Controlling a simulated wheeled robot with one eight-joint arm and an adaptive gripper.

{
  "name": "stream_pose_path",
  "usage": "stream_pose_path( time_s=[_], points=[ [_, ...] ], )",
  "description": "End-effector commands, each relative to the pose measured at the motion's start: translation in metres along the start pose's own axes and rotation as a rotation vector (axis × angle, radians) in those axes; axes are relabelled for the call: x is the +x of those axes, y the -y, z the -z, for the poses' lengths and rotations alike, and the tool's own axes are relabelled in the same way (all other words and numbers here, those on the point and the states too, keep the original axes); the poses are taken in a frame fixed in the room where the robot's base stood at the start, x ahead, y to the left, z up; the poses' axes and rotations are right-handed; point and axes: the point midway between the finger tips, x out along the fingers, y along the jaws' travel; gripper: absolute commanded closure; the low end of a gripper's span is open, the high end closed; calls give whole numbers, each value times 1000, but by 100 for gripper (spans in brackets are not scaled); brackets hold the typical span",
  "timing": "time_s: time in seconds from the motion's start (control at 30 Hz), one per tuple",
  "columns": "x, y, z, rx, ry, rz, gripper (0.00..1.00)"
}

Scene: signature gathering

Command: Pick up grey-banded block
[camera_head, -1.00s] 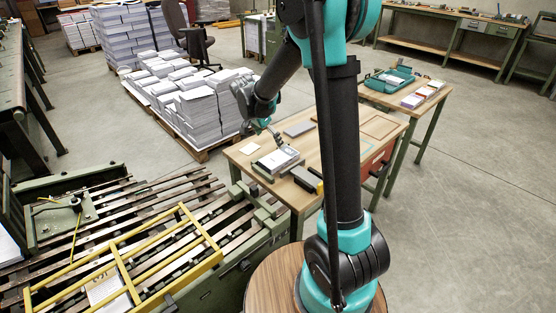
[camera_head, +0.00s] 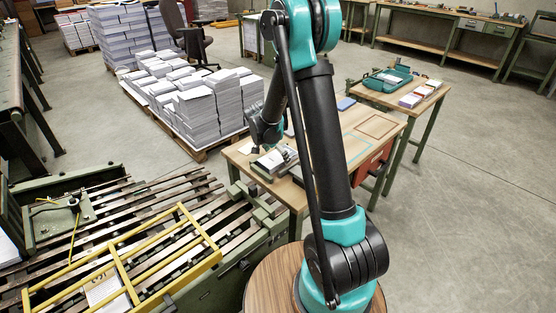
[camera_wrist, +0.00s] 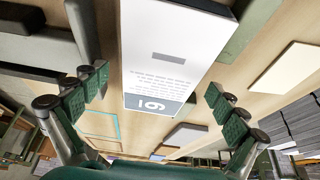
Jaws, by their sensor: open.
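The grey-banded block is a white, book-like block (camera_wrist: 175,50) with a grey band bearing a number at its near end. In the wrist view it lies centrally between my gripper's fingers. My gripper (camera_wrist: 155,87) is open, with a green-padded finger on either side and visible gaps to the block. In the head view the block (camera_head: 268,161) is at the left end of the wooden worktable (camera_head: 305,185), partly hidden by my gripper. Whether the fingertips are level with the block's sides is hard to tell.
In the wrist view a cream block (camera_wrist: 287,68) lies to the right and a grey block (camera_wrist: 186,135) beyond the banded end. A dark grey object (camera_wrist: 45,50) is close at left. Stacked paper (camera_head: 195,105) stands behind the table; a slatted conveyor (camera_head: 150,205) is at front left.

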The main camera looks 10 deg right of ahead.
Motion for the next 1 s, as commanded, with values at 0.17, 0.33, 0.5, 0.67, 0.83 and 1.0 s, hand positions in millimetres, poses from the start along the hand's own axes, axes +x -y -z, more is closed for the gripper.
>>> stream_pose_path(
  time_s=[0.17,0.33,0.5,0.67,0.83,1.0],
  points=[
    [1,0,0,0,0,0,3],
    [0,0,0,0,0,0,19],
    [0,0,0,0,0,0,40],
    [0,0,0,-1,0,0,60],
    [0,0,0,-1,0,0,71],
    [-1,0,1,0,0,0,71]
  ],
)
